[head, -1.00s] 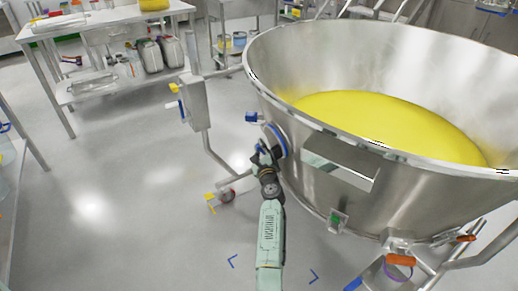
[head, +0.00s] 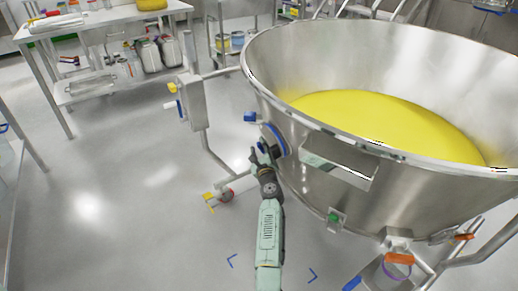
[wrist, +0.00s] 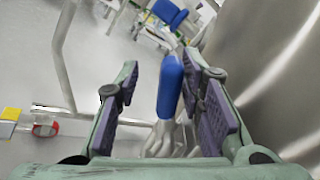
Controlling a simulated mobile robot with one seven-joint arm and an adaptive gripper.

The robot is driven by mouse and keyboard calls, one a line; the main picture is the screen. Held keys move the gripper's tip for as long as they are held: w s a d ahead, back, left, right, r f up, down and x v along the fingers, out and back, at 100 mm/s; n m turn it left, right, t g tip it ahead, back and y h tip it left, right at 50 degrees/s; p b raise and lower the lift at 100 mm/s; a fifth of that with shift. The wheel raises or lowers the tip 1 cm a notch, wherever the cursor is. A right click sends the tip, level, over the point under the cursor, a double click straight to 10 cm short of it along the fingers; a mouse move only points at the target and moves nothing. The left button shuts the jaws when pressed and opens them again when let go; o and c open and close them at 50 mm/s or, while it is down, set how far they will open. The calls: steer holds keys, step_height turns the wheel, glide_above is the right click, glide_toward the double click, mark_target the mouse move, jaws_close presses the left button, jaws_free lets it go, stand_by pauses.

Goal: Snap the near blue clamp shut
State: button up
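A blue clamp handle (wrist: 170,84) stands between the fingers of my gripper (wrist: 160,75) in the wrist view, rising from a grey metal base. The fingers are open on either side of it, with a visible gap on the left and the right finger close to it. In the head view my gripper (head: 261,153) is at the left side of the steel vessel, beside the near clamp's blue part (head: 273,136), which it partly covers. Another blue clamp part (head: 251,117) shows farther back on the vessel's side; a blue piece (wrist: 170,13) also shows beyond the handle in the wrist view.
The large steel vessel (head: 310,143) holds yellow material (head: 385,118) and fills the right. A metal post (head: 193,103) stands left of it. A caster with a yellow pedal (head: 210,200) is low beside my arm. Open floor (head: 110,185) lies to the left.

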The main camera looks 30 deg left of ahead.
steer(key=v, duration=1.2)
